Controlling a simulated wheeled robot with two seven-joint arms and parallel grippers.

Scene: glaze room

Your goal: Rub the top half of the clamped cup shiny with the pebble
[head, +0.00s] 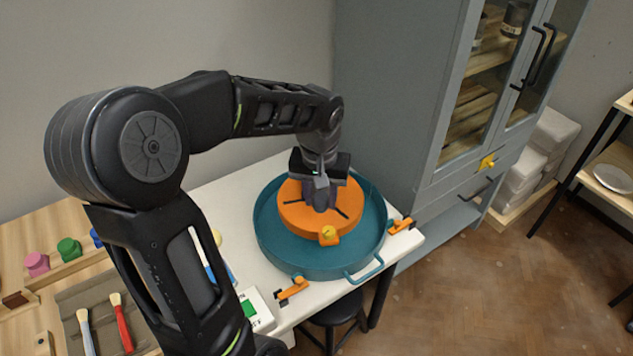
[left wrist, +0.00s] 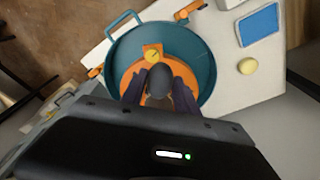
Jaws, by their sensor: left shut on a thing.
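My left gripper (head: 320,196) points down over the orange wheel disc (head: 292,216), near its middle. In the left wrist view the gripper (left wrist: 159,84) is shut on a dark grey, rounded thing, which looks like the pebble (left wrist: 158,78). The disc has dark slots and a yellow knob (head: 329,234) on an orange block at its front edge. I cannot make out the cup as a separate thing; the gripper covers the disc's middle, so contact cannot be told. My right gripper is in neither view.
A teal basin (head: 268,248) surrounds the disc on the white table (head: 236,202). Orange latches (head: 292,290) sit beside its rim. A grey cabinet (head: 385,100) stands close behind on the right. Brushes (head: 121,322) and coloured knobs (head: 69,249) are at left. A pale yellow ball (left wrist: 247,66) lies beside the basin.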

